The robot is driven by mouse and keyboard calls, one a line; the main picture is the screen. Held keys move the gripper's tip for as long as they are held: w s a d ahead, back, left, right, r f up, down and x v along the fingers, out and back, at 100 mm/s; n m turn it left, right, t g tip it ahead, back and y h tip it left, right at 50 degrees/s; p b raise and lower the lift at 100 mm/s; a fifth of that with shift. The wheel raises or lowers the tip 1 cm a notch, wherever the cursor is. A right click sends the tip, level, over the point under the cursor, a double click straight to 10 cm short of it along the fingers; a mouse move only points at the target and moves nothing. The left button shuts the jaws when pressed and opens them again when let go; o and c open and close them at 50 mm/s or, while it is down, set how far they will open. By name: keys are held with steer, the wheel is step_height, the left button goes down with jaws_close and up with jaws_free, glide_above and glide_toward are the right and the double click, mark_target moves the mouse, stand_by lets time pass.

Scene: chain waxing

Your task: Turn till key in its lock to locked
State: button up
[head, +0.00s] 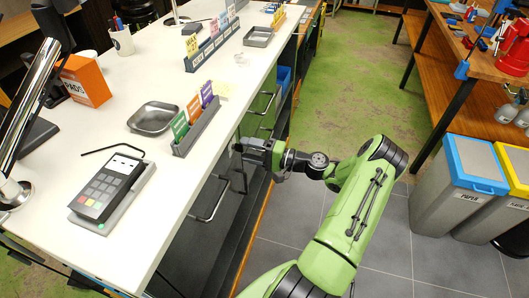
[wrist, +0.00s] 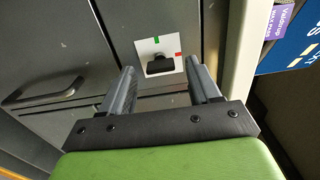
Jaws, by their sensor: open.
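The till key (wrist: 160,66) shows in the wrist view as a dark, wide grip on a white lock plate (wrist: 146,48). The plate has a green mark at its top edge and a red mark at its right edge. The grip lies roughly level across the picture. My gripper (wrist: 161,66) is open, with one finger on each side of the key in the picture. I cannot tell whether the fingertips reach past it, and no contact shows. In the head view my gripper (head: 243,158) is at the counter's drawer side, and the lock is hidden.
A drawer handle (wrist: 43,92) sticks out left of the lock. A pale upright panel (wrist: 238,50) stands close on the right. The white counter (head: 235,110) bears a card terminal (head: 108,188) and a metal tray (head: 155,117). Bins (head: 455,190) stand right; the floor between is clear.

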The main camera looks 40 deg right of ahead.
steer(key=v, duration=1.4)
steer(key=shift+s+d, duration=0.15)
steer(key=shift+s, duration=0.25)
